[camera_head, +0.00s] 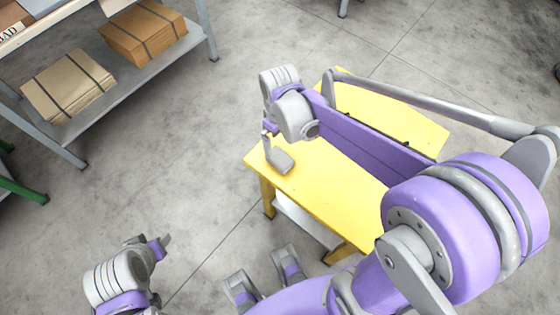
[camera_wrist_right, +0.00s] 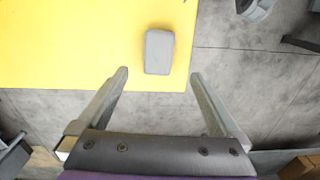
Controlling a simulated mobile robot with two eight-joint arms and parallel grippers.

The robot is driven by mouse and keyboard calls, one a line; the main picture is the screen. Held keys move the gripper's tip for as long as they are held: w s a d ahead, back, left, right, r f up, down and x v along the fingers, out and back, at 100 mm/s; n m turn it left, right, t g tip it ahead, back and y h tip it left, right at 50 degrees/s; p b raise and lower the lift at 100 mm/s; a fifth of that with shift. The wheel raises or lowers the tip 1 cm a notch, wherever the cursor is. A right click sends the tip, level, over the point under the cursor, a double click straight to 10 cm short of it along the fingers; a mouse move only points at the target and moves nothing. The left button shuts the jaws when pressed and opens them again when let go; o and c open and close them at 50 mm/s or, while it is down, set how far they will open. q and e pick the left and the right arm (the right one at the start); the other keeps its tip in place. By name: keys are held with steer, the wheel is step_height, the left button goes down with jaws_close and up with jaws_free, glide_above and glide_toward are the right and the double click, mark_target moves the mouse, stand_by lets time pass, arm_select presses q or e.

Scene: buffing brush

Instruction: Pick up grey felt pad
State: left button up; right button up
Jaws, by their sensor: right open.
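The grey felt pad (camera_head: 280,160) lies on the yellow table (camera_head: 318,192), near its left corner in the head view. It is a small rounded block. In the right wrist view the pad (camera_wrist_right: 159,52) lies just beyond the fingertips and between their lines, close to the table edge. My right gripper (camera_head: 267,143) is open and empty beside the pad; its two fingers (camera_wrist_right: 159,73) are spread wider than the pad. The arm hides part of the table. My left gripper (camera_head: 166,240) is at the lower left, off the table, and its jaws are too small to read.
A grey metal shelf (camera_head: 135,85) at the upper left holds a tan strapped stack (camera_head: 68,85) and an orange-brown strapped stack (camera_head: 143,33). The concrete floor (camera_head: 190,160) between shelf and table is clear. The tabletop around the pad looks bare.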

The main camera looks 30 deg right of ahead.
glide_above(280, 158)
steer(key=f, duration=0.4)
steer(key=shift+w+b, duration=0.2)
steer(key=shift+b, duration=0.1)
steer(key=shift+s+f, duration=0.2)
steer(key=shift+f, duration=0.4)
step_height(280, 158, down, 5)
steer(key=shift+f+b, duration=0.1)
steer(key=shift+b, duration=0.35)
steer(key=shift+c, duration=0.3)
steer(key=c, duration=1.3)
steer(key=shift+r+p, duration=0.85)
steer(key=shift+r, duration=4.25)
steer(key=shift+c, duration=0.2)
